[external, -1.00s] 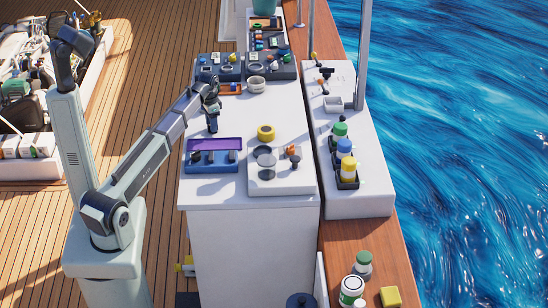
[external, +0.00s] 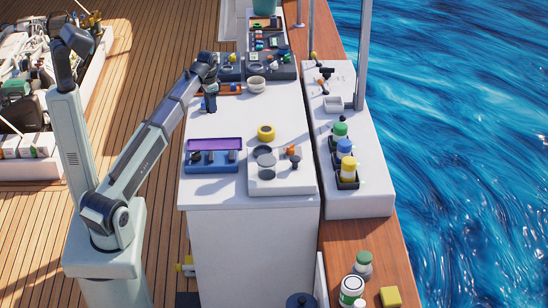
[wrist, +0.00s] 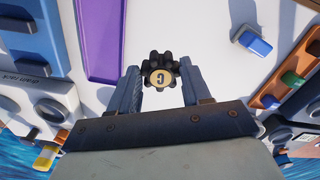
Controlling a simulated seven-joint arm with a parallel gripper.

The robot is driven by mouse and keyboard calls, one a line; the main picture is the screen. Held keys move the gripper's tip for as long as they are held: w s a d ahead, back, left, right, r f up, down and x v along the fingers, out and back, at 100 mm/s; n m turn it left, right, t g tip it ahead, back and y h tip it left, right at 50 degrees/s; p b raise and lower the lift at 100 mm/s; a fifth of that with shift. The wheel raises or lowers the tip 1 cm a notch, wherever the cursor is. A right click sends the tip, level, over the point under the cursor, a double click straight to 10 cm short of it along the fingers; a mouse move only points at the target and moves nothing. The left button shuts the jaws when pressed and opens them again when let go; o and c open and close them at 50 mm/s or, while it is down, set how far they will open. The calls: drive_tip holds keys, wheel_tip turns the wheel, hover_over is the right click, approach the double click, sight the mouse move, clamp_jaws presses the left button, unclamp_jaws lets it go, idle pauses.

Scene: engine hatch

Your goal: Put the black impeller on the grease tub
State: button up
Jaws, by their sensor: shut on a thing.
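The black impeller (wrist: 160,70), a lobed rotor with a gold hub, sits between the fingers of my gripper (wrist: 162,82) in the wrist view. My gripper is shut on it. In the external view my gripper (external: 210,104) points down over the left side of the white bench, beyond the purple-topped blue box; the impeller is too small to make out there. A pale round tub (external: 257,84) stands to the right and farther back. I cannot tell for certain that it is the grease tub.
A blue box with a purple top (external: 212,160) and a white tray (external: 282,182) stand at the bench's near end. A yellow ring (external: 266,133) lies behind the tray. Dark boxes (external: 270,66) line the back. The bench's middle is clear.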

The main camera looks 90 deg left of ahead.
wheel_tip(320, 180, up, 6)
drive_tip(key=shift+w+f, duration=0.1)
drive_tip(key=shift+f, duration=0.05)
drive_tip(key=w+d+m, duration=0.5)
drive_tip(key=w+d, duration=0.9)
drive_tip(key=w, duration=0.4)
drive_tip(key=w+d+m, duration=0.6)
drive_tip(key=w+d, duration=0.7)
drive_tip(key=w, duration=0.6)
drive_tip(key=m, duration=0.9)
hover_over(364, 255)
drive_tip(key=shift+d+f, duration=0.1)
drive_tip(key=shift+f, duration=8.8)
drive_tip(key=shift+f, duration=0.1)
